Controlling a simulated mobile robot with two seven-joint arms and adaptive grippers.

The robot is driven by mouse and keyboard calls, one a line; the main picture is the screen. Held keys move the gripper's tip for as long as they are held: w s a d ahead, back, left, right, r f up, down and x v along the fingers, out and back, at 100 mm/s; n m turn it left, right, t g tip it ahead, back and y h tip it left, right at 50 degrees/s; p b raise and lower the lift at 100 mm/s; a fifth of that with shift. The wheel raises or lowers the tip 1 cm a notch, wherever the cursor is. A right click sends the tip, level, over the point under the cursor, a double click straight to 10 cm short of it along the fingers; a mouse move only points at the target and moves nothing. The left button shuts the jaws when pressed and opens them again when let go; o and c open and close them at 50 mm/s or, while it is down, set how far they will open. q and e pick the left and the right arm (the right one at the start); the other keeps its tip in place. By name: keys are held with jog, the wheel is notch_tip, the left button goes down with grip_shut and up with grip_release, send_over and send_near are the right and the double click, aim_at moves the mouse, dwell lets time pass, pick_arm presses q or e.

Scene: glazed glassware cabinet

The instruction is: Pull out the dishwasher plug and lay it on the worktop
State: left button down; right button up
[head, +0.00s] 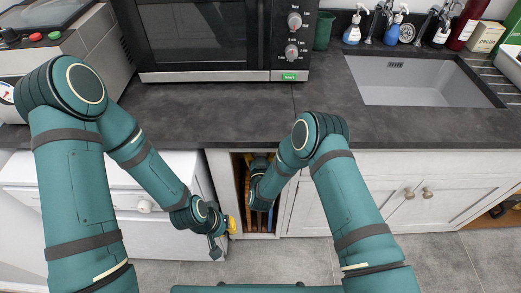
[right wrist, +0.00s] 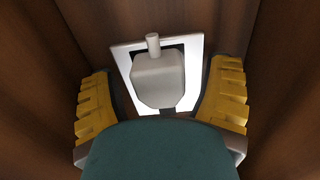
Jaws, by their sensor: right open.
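The white dishwasher plug (right wrist: 158,80) sits against a white socket plate (right wrist: 118,53) at the back of a narrow brown recess in the right wrist view. A short round stub shows at its top. My right gripper (right wrist: 162,100) is open, with one yellow finger on each side of the plug and visible gaps between. In the head view my right forearm reaches into the open narrow cabinet, and its fingers and the plug are hidden. My left gripper (head: 223,236) hangs low in front of the white units, its finger opening unclear. The dark grey worktop (head: 210,115) runs above.
A microwave (head: 200,35) stands at the back of the worktop, with a grey machine (head: 70,50) to its left. A sink (head: 420,82) and several bottles are at the right. The worktop's front strip is clear. Brown walls (right wrist: 280,90) enclose the recess closely.

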aim_at(261, 154)
dwell(0.8)
grip_shut()
jog(key=shift+s, duration=0.1)
jog(key=shift+s+p, duration=0.75)
jog(key=shift+s, duration=2.15)
